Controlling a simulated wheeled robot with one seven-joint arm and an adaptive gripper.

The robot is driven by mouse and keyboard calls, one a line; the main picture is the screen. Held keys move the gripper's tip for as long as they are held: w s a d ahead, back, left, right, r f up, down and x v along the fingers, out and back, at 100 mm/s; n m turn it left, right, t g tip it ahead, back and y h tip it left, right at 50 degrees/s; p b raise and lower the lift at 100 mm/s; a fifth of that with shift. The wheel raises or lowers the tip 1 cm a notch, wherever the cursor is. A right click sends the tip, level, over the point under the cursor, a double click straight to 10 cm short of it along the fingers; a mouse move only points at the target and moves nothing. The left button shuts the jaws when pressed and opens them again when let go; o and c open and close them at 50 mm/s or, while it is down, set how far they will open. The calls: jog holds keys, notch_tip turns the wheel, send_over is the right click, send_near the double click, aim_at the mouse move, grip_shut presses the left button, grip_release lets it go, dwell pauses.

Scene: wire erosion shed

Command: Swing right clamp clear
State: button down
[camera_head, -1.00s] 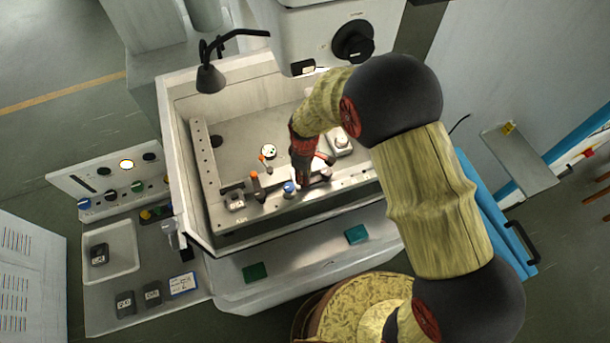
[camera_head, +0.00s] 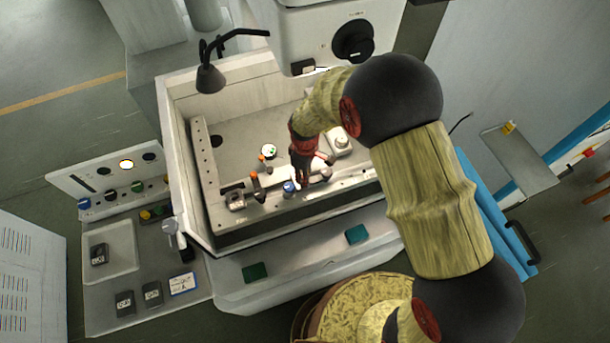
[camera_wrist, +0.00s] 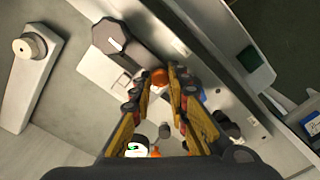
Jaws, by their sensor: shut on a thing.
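My gripper (camera_head: 303,178) reaches down over the front rail of the machine's tank in the head view. In the wrist view its yellow and dark fingers (camera_wrist: 162,85) are closed around an orange-tipped handle (camera_wrist: 158,76). This appears to be the right clamp's handle. A dark many-sided knob with a dark bar (camera_wrist: 112,37) lies beside the fingertips over a light plate. In the head view my gripper hides most of the right clamp; a greyish knob (camera_head: 326,174) shows just right of it.
A pale block with a round top (camera_head: 341,143) sits to the right. The tank floor behind is mostly clear.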

jog(key=shift+w, duration=0.1)
jog(key=w+m+b, duration=0.1)
jog(key=m, duration=0.1)
jog(key=w+m+b, duration=0.1)
jog(key=w+m, duration=0.1)
jog(key=shift+a+f+m+b, duration=0.1)
jog(key=shift+a+m+b, duration=0.2)
jog(key=shift+a+b, duration=0.1)
jog(key=w+m, duration=0.1)
jog(key=w+m+b, duration=0.1)
jog(key=m, duration=0.1)
jog(key=w+m+b, duration=0.1)
jog(key=shift+d+m, duration=0.3)
jog(key=m, duration=0.1)
jog(key=w+d+m+b, duration=0.1)
jog(key=m, duration=0.1)
jog(key=w+m, duration=0.1)
jog(key=shift+w+d, duration=0.25)
jog(key=shift+d, duration=0.05)
jog(key=shift+w+d+m+b, duration=0.4)
jog(key=shift+d+m, duration=0.2)
jog(key=shift+m, duration=0.6)
jog(key=shift+w+d+m+b, duration=0.25)
jog(key=shift+w+d+m, duration=0.3)
jog(key=shift+m, duration=0.65)
jog(key=c, duration=2)
grip_release()
jog(key=shift+d, duration=0.1)
jog(key=shift+s, duration=0.1)
